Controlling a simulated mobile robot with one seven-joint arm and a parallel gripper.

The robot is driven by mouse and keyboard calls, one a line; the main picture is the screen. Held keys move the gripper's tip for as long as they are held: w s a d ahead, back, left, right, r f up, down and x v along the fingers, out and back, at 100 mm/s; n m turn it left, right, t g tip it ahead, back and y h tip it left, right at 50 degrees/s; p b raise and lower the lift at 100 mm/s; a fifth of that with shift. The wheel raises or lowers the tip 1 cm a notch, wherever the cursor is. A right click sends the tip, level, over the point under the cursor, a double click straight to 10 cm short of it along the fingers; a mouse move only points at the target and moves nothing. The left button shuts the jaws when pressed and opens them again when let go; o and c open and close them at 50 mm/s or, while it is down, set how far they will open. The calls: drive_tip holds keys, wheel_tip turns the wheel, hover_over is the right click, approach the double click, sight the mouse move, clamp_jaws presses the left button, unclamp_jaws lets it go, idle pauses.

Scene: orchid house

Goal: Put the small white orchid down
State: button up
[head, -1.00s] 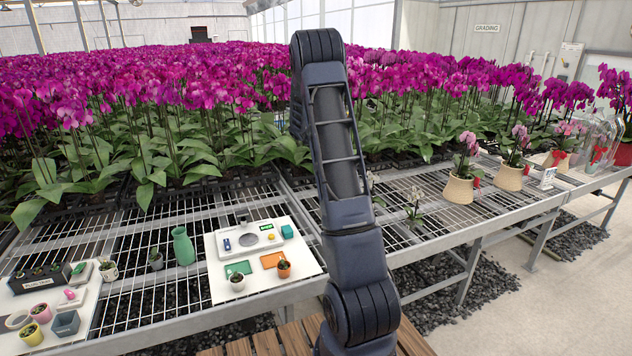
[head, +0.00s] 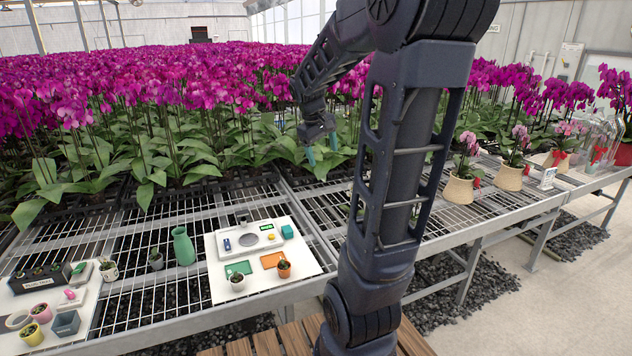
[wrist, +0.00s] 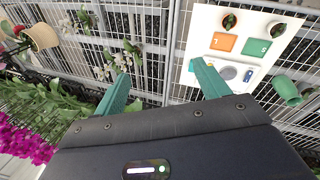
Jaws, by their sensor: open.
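My gripper (head: 321,148) hangs above the mesh bench in front of the orchid rows, its teal fingers pointing down. The wrist view shows the gripper (wrist: 159,70) open, with only mesh between its fingers. Small white-flowered orchids (wrist: 122,61) stand on the mesh beyond the left finger in the wrist view, apart from it. Which one is the task's small white orchid I cannot tell. In the head view my arm hides most of that part of the bench.
A white board with a green tile (head: 238,269) and an orange tile (head: 272,260) holds two small pots. A green vase (head: 183,247) stands left of it. Basket pots (head: 458,190) line the right bench. Dense magenta orchids (head: 170,100) fill the back.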

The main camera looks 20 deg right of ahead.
drive_tip(key=s+a+m+t+y, duration=0.1)
drive_tip(key=s+a, duration=0.4)
drive_tip(key=s, duration=0.4)
drive_tip(key=s+a+m+t+y, duration=0.2)
drive_tip(key=s+a, duration=0.3)
drive_tip(key=s, duration=0.4)
drive_tip(key=shift+s+t, duration=0.15)
drive_tip(key=shift+t, duration=0.15)
idle(0.3)
